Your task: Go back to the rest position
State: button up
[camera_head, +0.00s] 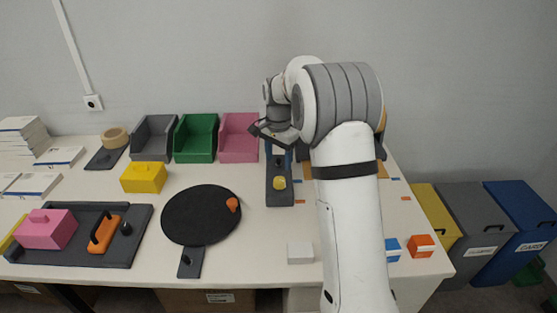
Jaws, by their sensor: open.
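My arm rises from the front right of the table and bends over to the left at the top. Below the gripper is a dark base (280,197) with a yellow knob (279,183) on it. My arm hides part of the table's right side and whatever lies behind it.
A grey bin (153,137), a green bin (196,138) and a pink bin (238,137) stand along the back. A black round plate (195,215), a yellow block (143,178) and a dark tray (135,222) lie left. A blue block (392,249) and an orange block (421,245) sit right.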

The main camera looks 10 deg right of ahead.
jog(key=s+r+n+t, duration=0.1)
jog(key=s+r+n, duration=0.25)
jog(key=s, duration=0.45)
jog(key=s+r+n, duration=0.2)
jog(key=s+r, duration=0.3)
jog(key=s, duration=0.3)
jog(key=s+a+f+n+t+p, duration=0.1)
jog(key=s+n, duration=0.4)
jog(key=s, duration=1.3)
jog(key=shift+t+p, duration=0.3)
jog(key=shift+p, duration=0.05)
jog(key=shift+f, duration=0.1)
